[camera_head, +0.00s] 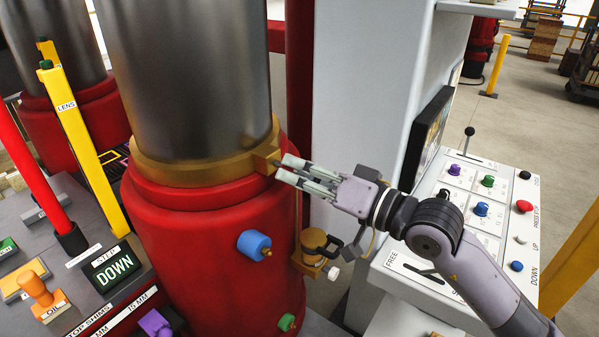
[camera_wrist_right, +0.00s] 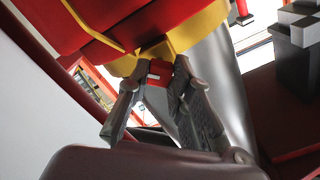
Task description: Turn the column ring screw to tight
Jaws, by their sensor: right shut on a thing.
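The brass-coloured column ring (camera_head: 190,172) sits around the foot of the grey metal column (camera_head: 190,75), on top of the red cylinder base. A lug (camera_head: 266,160) sticks out from the ring on its right side. My right gripper (camera_head: 284,170) reaches in from the right with its fingertips at this lug. In the right wrist view, my right gripper (camera_wrist_right: 158,85) is shut on the ring screw (camera_wrist_right: 160,70), a small red piece with a white mark, beside the yellow ring (camera_wrist_right: 203,32). The fingers hide part of the screw. My left gripper is not in view.
A blue knob (camera_head: 254,244) and a brass fitting (camera_head: 312,245) with a dark handle are on or beside the red base (camera_head: 205,255), below my right gripper. A control panel (camera_head: 480,205) with coloured knobs stands at the right. A yellow lens post (camera_head: 85,145) stands at the left.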

